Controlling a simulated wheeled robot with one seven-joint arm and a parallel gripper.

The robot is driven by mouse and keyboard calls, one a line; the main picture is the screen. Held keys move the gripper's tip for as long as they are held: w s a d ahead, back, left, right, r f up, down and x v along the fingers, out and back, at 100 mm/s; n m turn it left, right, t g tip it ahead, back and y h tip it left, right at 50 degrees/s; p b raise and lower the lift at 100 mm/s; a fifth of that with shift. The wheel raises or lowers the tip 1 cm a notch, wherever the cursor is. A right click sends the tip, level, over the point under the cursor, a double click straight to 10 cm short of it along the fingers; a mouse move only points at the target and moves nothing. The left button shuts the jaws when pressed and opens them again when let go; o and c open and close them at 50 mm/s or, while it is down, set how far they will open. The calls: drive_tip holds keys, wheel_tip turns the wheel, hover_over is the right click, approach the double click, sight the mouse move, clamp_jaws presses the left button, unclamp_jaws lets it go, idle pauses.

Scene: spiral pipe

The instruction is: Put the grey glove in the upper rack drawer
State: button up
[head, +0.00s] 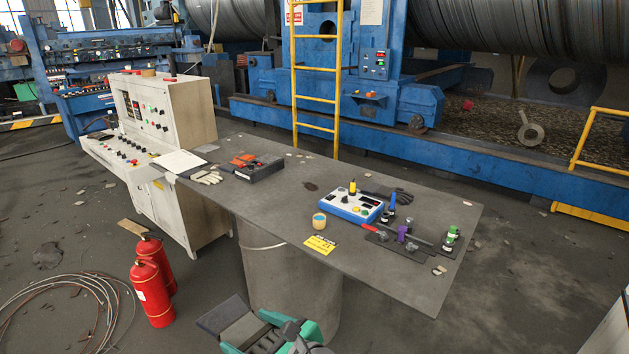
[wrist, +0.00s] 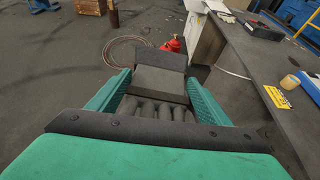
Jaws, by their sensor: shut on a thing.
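My gripper (head: 254,335) is at the bottom of the head view, in front of the grey table and below its top. In the wrist view its two green jaws (wrist: 160,88) are shut on the grey glove (wrist: 158,80). The glove's ribbed fingers lie towards my palm. Its grey middle and darker cuff stick out past the jaws. In the head view the glove (head: 240,329) points up and left, over the floor. Part of it is hidden by the jaws. I cannot make out a rack drawer in either view.
The table (head: 290,205) bears a blue-white control box (head: 350,207), a tape roll (head: 319,220), a pale glove (head: 208,178), a dark glove and small tools. A yellow ladder (head: 316,98) stands behind. Floor at right is mostly clear.

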drive_tip(key=shift+m+t+h, duration=0.5)
drive_tip(key=shift+m+t, duration=0.1)
drive_tip(key=w+d, duration=0.1)
drive_tip(key=w+d+f, duration=0.1)
drive_tip(key=w, duration=0.1)
drive_tip(key=w+d+f, duration=0.1)
drive_tip(key=shift+w+d, duration=0.2)
drive_tip(key=shift+d, duration=0.2)
drive_tip(key=w+d+f+m+t+h, duration=0.2)
drive_tip(key=d+f, duration=0.4)
drive_tip(key=f, duration=0.4)
drive_tip(key=w+d+f+m+t+h, duration=0.1)
drive_tip(key=d+f+m+h, duration=0.2)
drive_tip(key=d+f, duration=0.55)
drive_tip(key=s+a+f+m+h, duration=0.2)
drive_tip(key=s+f, duration=0.2)
drive_tip(key=f, duration=0.5)
drive_tip(key=s+a+f+m+t+h, duration=0.1)
drive_tip(key=s+a+f+m+h, duration=0.1)
drive_tip(key=f, duration=0.8)
drive_tip(key=shift+s+a+f+h, duration=0.3)
drive_tip(key=shift+s+a, duration=0.45)
drive_tip(key=shift+s, duration=0.45)
